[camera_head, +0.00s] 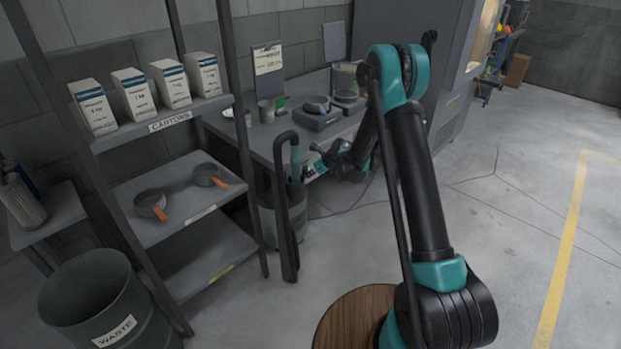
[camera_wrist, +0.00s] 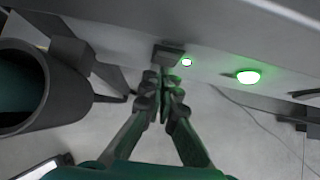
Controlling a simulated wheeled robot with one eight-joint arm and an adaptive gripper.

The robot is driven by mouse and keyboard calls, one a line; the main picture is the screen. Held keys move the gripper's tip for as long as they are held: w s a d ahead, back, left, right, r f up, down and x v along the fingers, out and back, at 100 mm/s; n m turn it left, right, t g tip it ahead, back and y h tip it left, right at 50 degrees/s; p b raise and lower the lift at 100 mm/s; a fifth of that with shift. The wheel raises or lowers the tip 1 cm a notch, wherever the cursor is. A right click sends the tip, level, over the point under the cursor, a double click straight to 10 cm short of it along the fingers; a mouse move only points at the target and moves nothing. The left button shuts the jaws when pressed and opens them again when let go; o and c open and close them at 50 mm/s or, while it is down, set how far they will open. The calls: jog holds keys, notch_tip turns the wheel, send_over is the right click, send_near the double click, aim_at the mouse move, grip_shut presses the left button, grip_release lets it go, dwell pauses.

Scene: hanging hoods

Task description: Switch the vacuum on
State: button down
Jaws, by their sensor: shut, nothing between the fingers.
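The vacuum seems to be the dark drum (camera_head: 292,222) with an upright black pipe beside it, at the front edge of the grey workbench; I cannot tell for sure. My gripper (camera_head: 312,168) is beside it, small and partly hidden by my arm in the head view. In the wrist view my gripper (camera_wrist: 166,82) is shut and empty. Its fingertips are just below a small dark block (camera_wrist: 167,52) on a grey face, possibly a switch; I cannot tell if they touch. A small lit light (camera_wrist: 186,62) and a larger green-lit light (camera_wrist: 248,77) are to its right.
A wide dark pipe end (camera_wrist: 40,85) is close on the left in the wrist view. The workbench (camera_head: 262,138) holds scales and a cup. A shelf rack (camera_head: 160,235) with cartons and pans stands left, beside a waste bin (camera_head: 95,290). Open floor lies right.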

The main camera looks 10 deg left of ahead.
jog(key=shift+w+r, duration=0.15)
jog(key=shift+r, duration=0.6)
